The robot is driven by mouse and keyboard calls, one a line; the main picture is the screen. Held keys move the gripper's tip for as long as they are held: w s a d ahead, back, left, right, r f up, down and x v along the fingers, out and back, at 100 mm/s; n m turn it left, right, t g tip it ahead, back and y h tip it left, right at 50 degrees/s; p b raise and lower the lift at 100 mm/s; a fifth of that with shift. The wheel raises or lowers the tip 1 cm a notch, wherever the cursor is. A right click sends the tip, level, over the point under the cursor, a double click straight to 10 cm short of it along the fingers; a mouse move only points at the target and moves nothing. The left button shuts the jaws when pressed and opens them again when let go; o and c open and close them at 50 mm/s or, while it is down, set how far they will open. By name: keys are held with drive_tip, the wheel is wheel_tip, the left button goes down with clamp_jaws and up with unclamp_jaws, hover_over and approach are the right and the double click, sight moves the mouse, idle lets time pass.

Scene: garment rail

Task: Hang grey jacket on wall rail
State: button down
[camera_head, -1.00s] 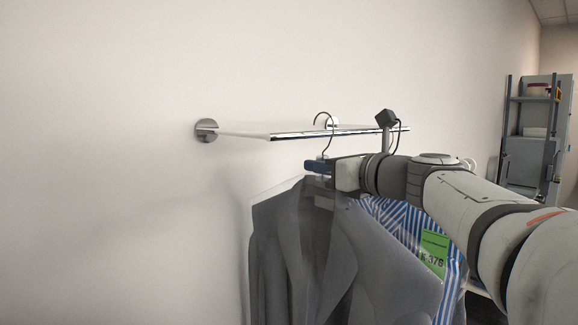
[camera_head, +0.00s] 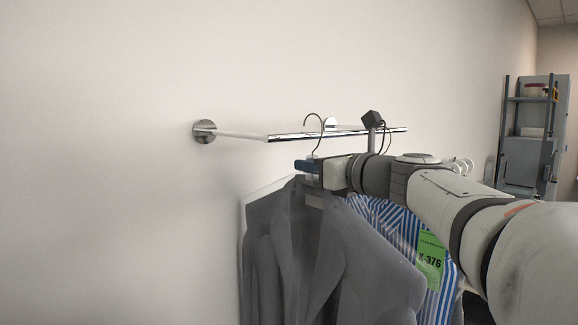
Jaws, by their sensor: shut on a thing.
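The grey jacket (camera_head: 300,255) hangs on a hanger below the wall rail (camera_head: 340,134), in a clear cover. My gripper (camera_head: 308,167) is shut on the hanger's neck, just above the jacket's collar. The hanger's dark wire hook (camera_head: 314,121) rises above my gripper and curves over at about rail height. In the picture the hook overlaps the rail; I cannot tell whether it touches it or is in front of it. The rail is a chrome bar on wall brackets, one round mount (camera_head: 204,131) showing at left. The jacket's lower part is out of frame.
A blue-and-white striped garment (camera_head: 385,230) with a green tag (camera_head: 430,262) hangs behind and right of the jacket, partly behind my arm. A grey shelf unit (camera_head: 530,135) stands at the far right. The wall left of the rail is clear.

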sight(344, 200)
drive_tip(key=shift+f+b, duration=1.15)
drive_tip(key=shift+f, duration=0.1)
drive_tip(key=c, duration=1.4)
unclamp_jaws()
drive_tip(key=shift+s, duration=0.1)
drive_tip(key=shift+c, duration=0.2)
drive_tip(key=shift+o, duration=1.2)
drive_tip(key=shift+f, duration=0.15)
drive_tip(key=shift+b+v, duration=1)
drive_tip(key=shift+v, duration=2.9)
drive_tip(key=shift+o, duration=0.4)
